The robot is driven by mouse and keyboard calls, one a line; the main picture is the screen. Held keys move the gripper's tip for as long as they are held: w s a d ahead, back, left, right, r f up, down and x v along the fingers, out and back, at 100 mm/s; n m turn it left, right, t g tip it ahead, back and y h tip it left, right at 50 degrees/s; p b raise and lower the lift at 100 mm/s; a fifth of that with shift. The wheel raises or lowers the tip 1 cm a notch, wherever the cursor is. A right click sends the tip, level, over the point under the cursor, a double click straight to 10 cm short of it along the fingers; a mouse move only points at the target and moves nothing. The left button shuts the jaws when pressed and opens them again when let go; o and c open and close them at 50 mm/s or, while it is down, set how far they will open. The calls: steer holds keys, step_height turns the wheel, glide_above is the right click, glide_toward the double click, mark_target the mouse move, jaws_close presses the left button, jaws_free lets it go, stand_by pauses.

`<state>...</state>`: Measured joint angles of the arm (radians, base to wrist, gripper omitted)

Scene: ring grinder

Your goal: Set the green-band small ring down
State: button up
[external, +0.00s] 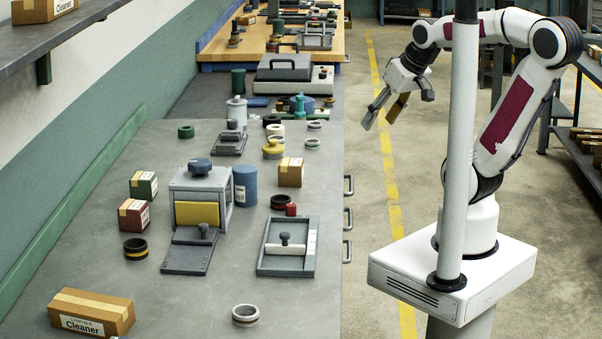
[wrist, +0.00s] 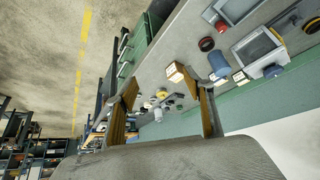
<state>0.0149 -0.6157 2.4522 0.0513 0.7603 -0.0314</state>
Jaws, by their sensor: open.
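My gripper (external: 385,112) is open and empty, raised over the floor to the right of the bench. In the wrist view its two fingers (wrist: 166,108) stand wide apart with nothing between them. Several small rings stand on the grey bench (external: 190,300) in the external view. A pale ring (external: 312,143) and another pale ring (external: 314,125) are near the back, and a larger silver ring (external: 245,315) is at the front. Their band colours are too small to tell, so I cannot pick out the green-band small ring. None of these rings touches my gripper.
A grey box machine with a yellow panel (external: 197,214) stands mid-bench. Beside it are a blue cylinder (external: 246,186), a carton (external: 291,172), a black-and-red ring (external: 281,202) and a grey tray (external: 272,270). A black-and-yellow ring (external: 135,248) sits left. The front middle is clear.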

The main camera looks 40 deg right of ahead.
steer(key=w+t, duration=0.2)
steer(key=w, duration=1.1)
steer(key=m+t+h, duration=0.2)
steer(key=m+h, duration=0.2)
glide_above(312, 144)
steer(key=s+a, duration=0.1)
steer(key=s, duration=0.5)
steer(key=f, duration=1.5)
steer(key=shift+w+a+f, duration=0.15)
steer(key=shift+w+f, duration=0.05)
steer(key=shift+f, duration=0.1)
steer(key=shift+w+d+f+h, duration=0.2)
steer(key=shift+d+f+h, duration=0.1)
steer(key=shift+d+h, duration=0.1)
steer(key=shift+x, duration=1.25)
steer(key=shift+w+a+f, duration=0.1)
steer(key=shift+f, duration=0.05)
